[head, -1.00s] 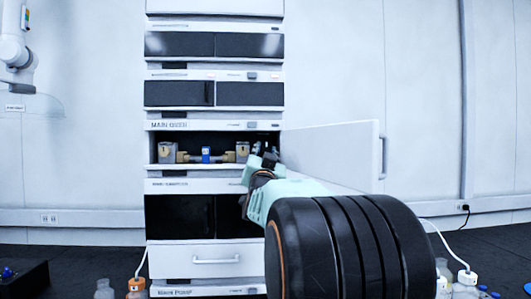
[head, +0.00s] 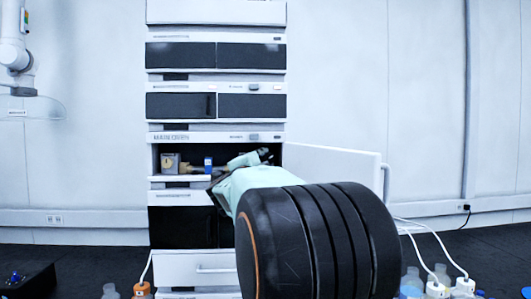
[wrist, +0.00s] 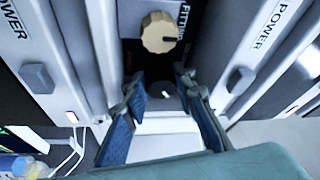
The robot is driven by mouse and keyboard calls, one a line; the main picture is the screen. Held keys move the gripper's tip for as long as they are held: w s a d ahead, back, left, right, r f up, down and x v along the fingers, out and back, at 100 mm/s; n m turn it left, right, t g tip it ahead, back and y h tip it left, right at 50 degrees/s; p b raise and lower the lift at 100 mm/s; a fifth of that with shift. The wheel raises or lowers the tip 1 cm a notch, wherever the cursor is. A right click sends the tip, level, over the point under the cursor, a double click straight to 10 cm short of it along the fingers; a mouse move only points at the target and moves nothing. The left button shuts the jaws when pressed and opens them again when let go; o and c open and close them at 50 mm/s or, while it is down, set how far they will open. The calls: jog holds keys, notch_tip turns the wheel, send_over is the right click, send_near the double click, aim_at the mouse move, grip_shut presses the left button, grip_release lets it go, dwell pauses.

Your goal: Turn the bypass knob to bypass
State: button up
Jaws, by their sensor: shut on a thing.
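In the wrist view a dark round knob (wrist: 167,96) with a short white mark sits between the two blue fingers of my gripper (wrist: 161,88). The fingers are shut on it, one on each side. A label for this knob cannot be read. A tan ridged knob (wrist: 159,33) with a dark pointer line stands just beyond the fingertips, beside partly visible lettering. In the head view my gripper (head: 262,154) reaches into the open compartment (head: 180,148) of the stack. My arm hides the compartment's right part and the gripped knob.
The compartment's white door (head: 335,172) is swung open to the right, close to my arm. A drawer (head: 195,267) is below.

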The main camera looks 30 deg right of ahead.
jog(key=m+p, duration=0.2)
jog(key=r+m+g+y+p, duration=0.1)
jog(key=m+p, duration=0.1)
jog(key=shift+m+g+y+p, duration=0.4)
jog(key=shift+m+g+p, duration=0.1)
jog(key=shift+m+p, duration=1)
jog(key=o, duration=0.9)
jog(key=shift+f, duration=0.1)
jog(key=shift+c, duration=0.2)
jog(key=v, duration=0.7)
jog(key=shift+s+a, duration=0.15)
